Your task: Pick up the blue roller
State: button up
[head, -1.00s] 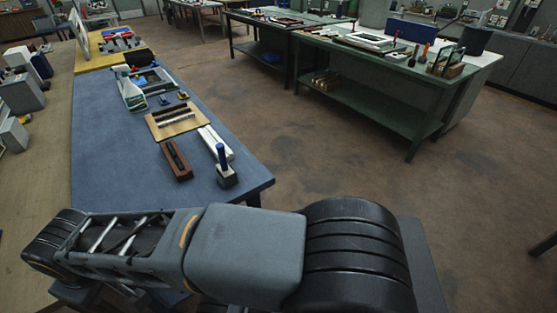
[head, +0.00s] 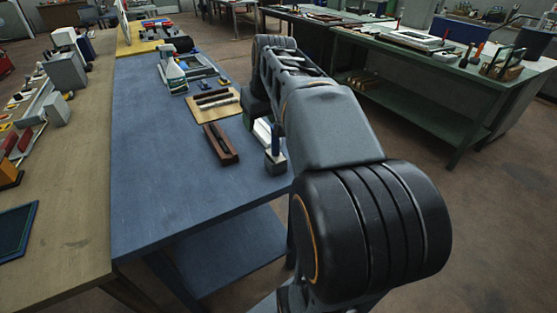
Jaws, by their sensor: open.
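A blue upright cylinder (head: 275,139), which looks like the blue roller, stands on or in a small grey block (head: 275,162) near the right edge of the blue table (head: 190,200). My arm passes just to the right of it and reaches away over the table's right edge. My gripper cannot be made out; the far end of my arm hides it. The arm also hides part of the white piece beside the roller.
A dark red-brown block (head: 220,144) lies left of the roller. The blue table's near left is bare. A green workbench (head: 420,75) stands at right.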

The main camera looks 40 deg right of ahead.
jog(key=w+d+b, duration=0.2)
jog(key=d, duration=0.6)
jog(key=b, duration=0.1)
send_over(275, 147)
notch_tip(275, 147, down, 7)
jog(key=shift+s+d+b+x, duration=0.15)
jog(key=shift+x, duration=0.75)
jog(key=shift+s+d+b+x, duration=0.1)
jog(key=shift+s+b+x, duration=0.05)
jog(key=shift+x, duration=0.8)
jog(key=shift+s+d+b+x, duration=0.15)
jog(key=shift+s+x, duration=0.05)
jog(key=shift+x, duration=0.7)
jog(key=shift+f, duration=0.15)
jog(key=shift+c, duration=0.3)
grip_shut()
